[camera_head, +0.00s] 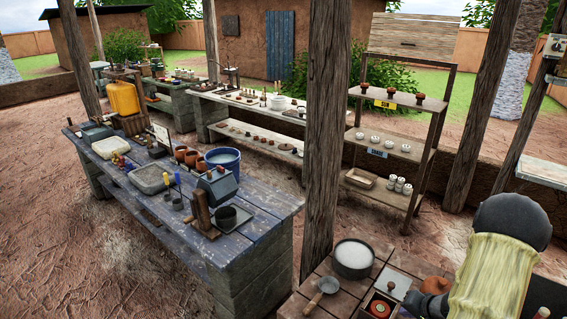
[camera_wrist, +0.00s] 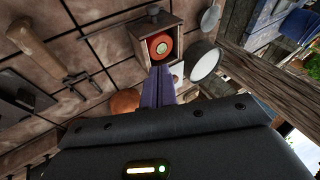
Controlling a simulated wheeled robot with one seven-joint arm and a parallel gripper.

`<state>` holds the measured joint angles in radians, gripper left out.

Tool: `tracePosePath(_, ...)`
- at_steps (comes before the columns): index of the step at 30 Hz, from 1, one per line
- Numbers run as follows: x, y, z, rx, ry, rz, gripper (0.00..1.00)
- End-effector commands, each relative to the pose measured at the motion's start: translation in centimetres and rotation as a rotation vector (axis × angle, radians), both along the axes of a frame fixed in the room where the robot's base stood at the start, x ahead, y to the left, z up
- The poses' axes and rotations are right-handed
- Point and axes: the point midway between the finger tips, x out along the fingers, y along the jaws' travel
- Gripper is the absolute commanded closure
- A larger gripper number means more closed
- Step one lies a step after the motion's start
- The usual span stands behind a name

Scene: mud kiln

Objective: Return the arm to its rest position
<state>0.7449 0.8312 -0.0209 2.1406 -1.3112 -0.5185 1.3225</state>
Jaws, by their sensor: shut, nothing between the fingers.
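My gripper (camera_wrist: 158,72) shows in the wrist view with its two purple fingers together and nothing between them. It hangs over a tiled surface (camera_wrist: 105,20), with its tips just below a small wooden box (camera_wrist: 139,42) holding a red round piece (camera_wrist: 160,46). I cannot tell how high the fingers are above the surface.
A wooden post (camera_head: 325,150) rises beside the tiled surface. A blue workbench (camera_head: 255,225) and a shelf rack (camera_head: 400,98) stand beyond.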

Motion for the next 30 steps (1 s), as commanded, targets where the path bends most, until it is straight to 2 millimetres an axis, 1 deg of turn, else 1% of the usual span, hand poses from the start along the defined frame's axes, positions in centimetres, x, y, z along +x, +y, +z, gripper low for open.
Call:
tracePosePath(1,0.9,1.0,1.4,-0.07,0.0,0.03,1.0)
tracePosePath(4,1.8,2.6,3.9,-0.192,0.014,0.079,1.0)
tracePosePath(8,2.0,5.5,7.0,-0.321,0.047,0.149,1.0)
tracePosePath(11,1.2,8.2,9.1,-0.395,0.08,0.208,1.0)
tracePosePath(14,-0.1,11.1,10.9,-0.446,0.116,0.274,1.0)
tracePosePath(17,-2.0,14.3,12.5,-0.475,0.154,0.349,1.0)
tracePosePath(18,-2.9,15.6,13.0,-0.481,0.168,0.382,1.0)
tracePosePath(20,-4.5,17.6,13.7,-0.482,0.189,0.435,1.0)
tracePosePath(21,-5.6,19.0,14.2,-0.478,0.201,0.472,1.0)
tracePosePath(24,-8.3,22.0,14.9,-0.459,0.226,0.563,1.0)
tracePosePath(27,-10.2,23.9,15.3,-0.437,0.239,0.628,1.0)
tracePosePath(30,-11.1,24.7,15.5,-0.425,0.245,0.655,1.0)
